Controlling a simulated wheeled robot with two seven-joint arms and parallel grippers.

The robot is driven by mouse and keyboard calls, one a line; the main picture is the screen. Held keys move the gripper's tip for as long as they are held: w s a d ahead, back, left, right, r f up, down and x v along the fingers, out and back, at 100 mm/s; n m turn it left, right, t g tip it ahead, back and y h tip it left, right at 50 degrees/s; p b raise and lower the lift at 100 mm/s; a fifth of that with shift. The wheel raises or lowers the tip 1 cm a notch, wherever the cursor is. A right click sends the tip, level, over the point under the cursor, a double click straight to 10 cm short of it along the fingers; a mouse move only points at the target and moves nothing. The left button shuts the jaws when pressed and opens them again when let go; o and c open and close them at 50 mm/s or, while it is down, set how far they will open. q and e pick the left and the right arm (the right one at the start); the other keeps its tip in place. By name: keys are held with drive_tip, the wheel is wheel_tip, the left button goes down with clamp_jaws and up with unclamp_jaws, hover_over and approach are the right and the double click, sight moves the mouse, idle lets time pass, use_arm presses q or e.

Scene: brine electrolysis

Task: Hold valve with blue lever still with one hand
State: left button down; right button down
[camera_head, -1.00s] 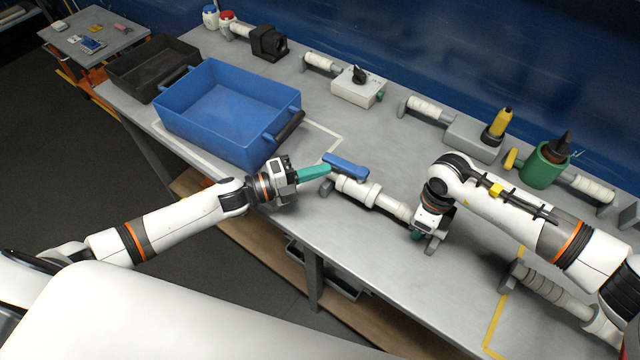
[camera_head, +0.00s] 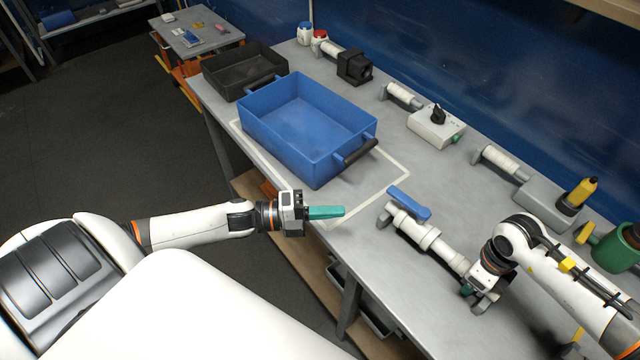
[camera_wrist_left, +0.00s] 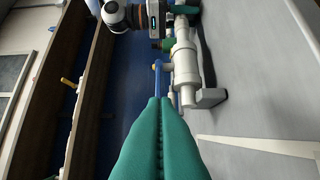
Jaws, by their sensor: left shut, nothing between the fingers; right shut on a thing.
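The valve (camera_head: 428,238) is a white pipe piece lying along the front edge of the bench, with a blue lever (camera_head: 410,202) on top at its far end. It also shows in the left wrist view (camera_wrist_left: 185,62). My right gripper (camera_head: 468,289) is shut on the near end of the valve's pipe; its fingers are partly hidden by the wrist. My left gripper (camera_head: 341,211) has teal fingers shut together with nothing between them. It is left of the blue lever, near the bench's front edge, with a visible gap between them.
A blue bin (camera_head: 290,150) with a dark handle stands on the bench, with a black tray (camera_head: 235,75) behind it. A grey box with a black knob (camera_head: 433,128) and pipe pieces line the back. A yellow-topped device (camera_head: 577,195) and green container (camera_head: 617,250) are at right.

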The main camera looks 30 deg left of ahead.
use_arm(q)
drive_tip(key=shift+v, duration=1.2)
drive_tip(key=shift+w+a, duration=0.1)
drive_tip(key=shift+w, duration=0.05)
use_arm(e)
drive_tip(key=c, duration=1)
unclamp_jaws()
wheel_tip(320, 180, up, 12)
